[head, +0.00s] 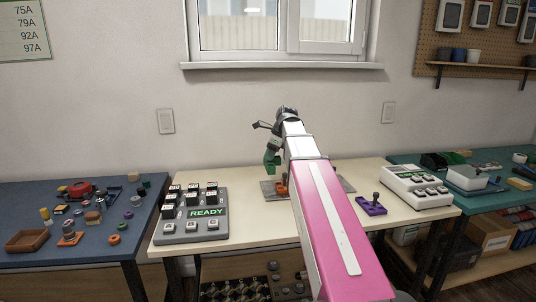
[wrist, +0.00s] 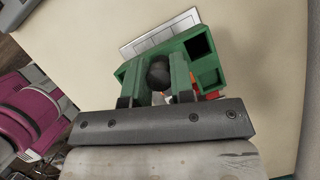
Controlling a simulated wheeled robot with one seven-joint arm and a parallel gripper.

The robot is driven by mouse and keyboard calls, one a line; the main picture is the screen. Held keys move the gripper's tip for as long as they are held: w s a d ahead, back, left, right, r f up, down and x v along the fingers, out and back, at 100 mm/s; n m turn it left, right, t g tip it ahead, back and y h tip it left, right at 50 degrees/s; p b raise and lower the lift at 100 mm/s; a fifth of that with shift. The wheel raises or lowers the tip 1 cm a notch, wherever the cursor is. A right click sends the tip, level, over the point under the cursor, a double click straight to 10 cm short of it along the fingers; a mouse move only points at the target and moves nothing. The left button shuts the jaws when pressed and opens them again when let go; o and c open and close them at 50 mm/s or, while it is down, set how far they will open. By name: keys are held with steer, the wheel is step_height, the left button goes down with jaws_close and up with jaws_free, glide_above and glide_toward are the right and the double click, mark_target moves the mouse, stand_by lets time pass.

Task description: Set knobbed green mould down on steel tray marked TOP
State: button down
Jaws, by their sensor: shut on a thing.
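The green mould (wrist: 205,62) has a dark round knob (wrist: 160,73) and square openings. My gripper (wrist: 156,97) is shut on it, with the knob between the fingers. In the head view the green mould (head: 271,161) hangs tilted above the pale table, left of my arm. Grey steel (head: 267,189) shows below it and again right of my arm (head: 346,185); I cannot tell if this is one tray. A steel edge (wrist: 160,34) shows beyond the mould in the wrist view. No TOP marking is legible. My arm hides much of the steel.
An orange piece (head: 282,189) sits on or by the steel, close below the mould. A purple knobbed mould (head: 371,206) lies to the right. A READY button box (head: 206,226) stands left and a white keyed device (head: 417,187) right. The pale table (head: 244,241) is clear in front.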

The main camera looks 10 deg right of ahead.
steer(key=shift+f, duration=4.1)
steer(key=shift+f, duration=0.45)
steer(key=c, duration=0.9)
jaws_free()
steer(key=shift+r, duration=0.1)
steer(key=v, duration=1)
steer(key=shift+r, duration=0.25)
steer(key=shift+d, duration=0.1)
